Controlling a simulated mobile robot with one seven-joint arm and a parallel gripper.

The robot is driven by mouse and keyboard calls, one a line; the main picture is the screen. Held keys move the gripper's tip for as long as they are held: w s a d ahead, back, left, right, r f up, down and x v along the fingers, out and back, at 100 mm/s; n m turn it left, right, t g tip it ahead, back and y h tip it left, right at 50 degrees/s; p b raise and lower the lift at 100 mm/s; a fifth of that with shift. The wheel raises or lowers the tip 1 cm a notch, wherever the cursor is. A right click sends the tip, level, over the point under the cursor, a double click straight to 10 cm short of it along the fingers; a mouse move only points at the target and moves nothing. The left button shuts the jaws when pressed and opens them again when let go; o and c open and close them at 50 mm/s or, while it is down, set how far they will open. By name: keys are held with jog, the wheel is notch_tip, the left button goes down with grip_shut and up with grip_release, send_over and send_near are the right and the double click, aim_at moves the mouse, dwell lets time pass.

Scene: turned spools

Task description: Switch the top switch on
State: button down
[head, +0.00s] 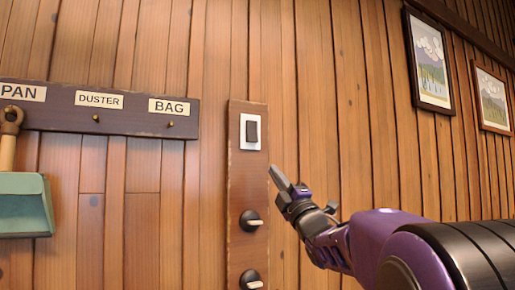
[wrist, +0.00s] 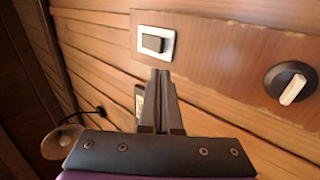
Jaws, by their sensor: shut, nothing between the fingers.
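The top switch (head: 251,132) is a dark rocker in a white plate, high on a narrow upright wooden board (head: 237,185) fixed to the wall. Which way the rocker is tipped I cannot tell. My gripper (head: 273,172) is shut and empty, its tips below and to the right of the switch in the head view. In the wrist view the switch (wrist: 153,44) lies just beyond the shut fingertips (wrist: 160,74), and a gap shows between them. Nothing hides the rocker in either view.
Two round black knobs with pale handles, a middle one (head: 251,220) and a lower one (head: 251,279), sit below on the same board. A labelled peg rack (head: 60,117) is to the left, with a green dustpan (head: 23,205) hanging. Framed pictures (head: 430,62) hang at right.

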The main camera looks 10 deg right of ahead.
jog(key=p, duration=0.4)
send_near(252, 142)
jog(key=x, duration=0.5)
jog(key=shift+w+d+r, duration=0.1)
jog(key=shift+d+r, duration=0.05)
jog(key=shift+r, duration=0.1)
jog(key=shift+w+r, duration=0.3)
jog(key=shift+w, duration=0.1)
jog(key=shift+w+a, duration=0.1)
jog(key=shift+a, duration=0.1)
jog(key=shift+w+a+r, duration=0.1)
jog(key=shift+w, duration=0.25)
jog(key=shift+s, duration=0.1)
jog(key=shift+s+f+b, duration=0.2)
jog(key=shift+f+b, duration=0.5)
jog(key=shift+b, duration=0.1)
jog(key=w+f+b+v, duration=0.1)
jog(key=b+v, duration=0.5)
jog(key=v, duration=0.6)
jog(key=shift+w+f, duration=0.15)
jog(key=shift+f, duration=0.45)
